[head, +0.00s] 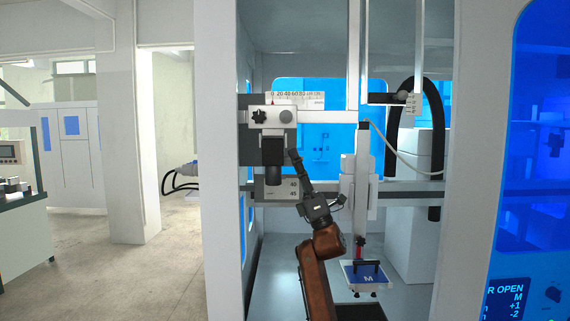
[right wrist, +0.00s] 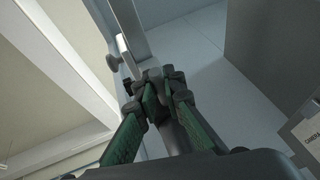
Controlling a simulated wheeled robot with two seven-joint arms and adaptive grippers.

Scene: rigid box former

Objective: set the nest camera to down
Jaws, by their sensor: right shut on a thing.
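The nest camera unit is a grey box (head: 273,116) with dark knobs on its face and a black barrel (head: 273,150) hanging below it, inside the machine. The barrel points downward. My right gripper (head: 294,155) reaches up from below, just right of the barrel. In the right wrist view its green-padded fingers (right wrist: 151,86) are closed together on a small dark part, mostly hidden between the fingertips; I cannot tell exactly which part it is. My left gripper is not in view.
A scale strip (head: 297,99) with a red mark sits atop the unit, and a plate reading 40 and 45 (head: 276,188) is below. A black hose (head: 436,130) hangs behind. Door frames flank the opening.

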